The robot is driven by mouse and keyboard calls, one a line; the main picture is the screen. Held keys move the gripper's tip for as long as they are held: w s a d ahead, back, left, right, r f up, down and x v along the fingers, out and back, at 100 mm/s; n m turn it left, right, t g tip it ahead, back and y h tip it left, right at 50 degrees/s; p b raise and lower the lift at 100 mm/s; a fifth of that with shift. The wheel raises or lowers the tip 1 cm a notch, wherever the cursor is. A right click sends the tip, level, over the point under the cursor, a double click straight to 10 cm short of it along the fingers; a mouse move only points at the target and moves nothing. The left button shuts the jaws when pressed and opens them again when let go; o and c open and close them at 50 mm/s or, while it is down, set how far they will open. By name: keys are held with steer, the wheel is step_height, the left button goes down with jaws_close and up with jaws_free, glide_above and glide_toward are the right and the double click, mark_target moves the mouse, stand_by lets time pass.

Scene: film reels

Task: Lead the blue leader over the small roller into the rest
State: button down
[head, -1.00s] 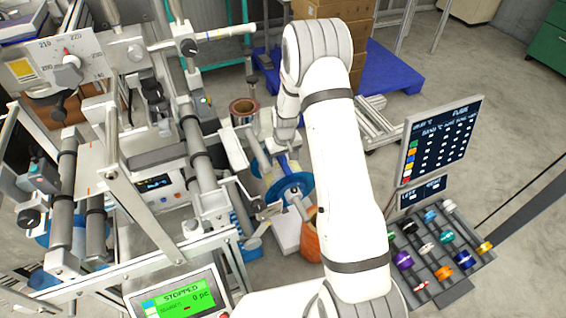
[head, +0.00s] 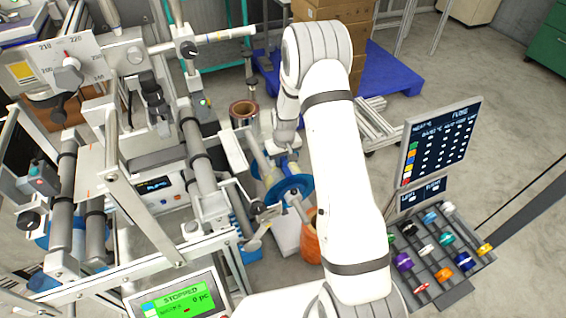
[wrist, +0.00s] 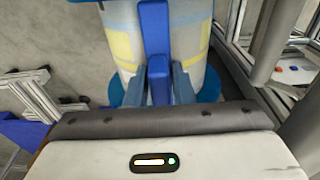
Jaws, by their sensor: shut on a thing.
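The blue leader (wrist: 154,35) is a flat blue strip in the wrist view, running up from between my fingers across a pale film roll (wrist: 190,72) with yellow patches. My gripper (wrist: 159,80) is shut on the leader near its lower end. In the head view my gripper (head: 288,156) is partly hidden by my arm, just behind the roll's blue flange (head: 291,187). I cannot make out the small roller or the rest for certain in either view.
The machine frame with grey rollers (head: 200,160) stands close on the left. A copper-coloured reel (head: 243,112) stands behind. A screen (head: 440,143) and a tray of coloured spools (head: 440,250) stand right.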

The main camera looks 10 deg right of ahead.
steer(key=shift+r+p, duration=1.25)
steer(key=shift+r, duration=1.3)
stand_by(0.4)
steer(key=a+r+p, duration=0.3)
steer(key=r+p, duration=0.2)
steer(key=r, duration=0.5)
steer(key=shift+s+a+r, duration=0.2)
steer(key=shift+s+r, duration=0.15)
stand_by(1.5)
steer(key=shift+a, duration=0.1)
steer(key=shift+s+a, duration=0.25)
steer(key=shift+a, duration=0.95)
steer(key=shift+s+a, duration=0.2)
steer(key=shift+a, duration=0.95)
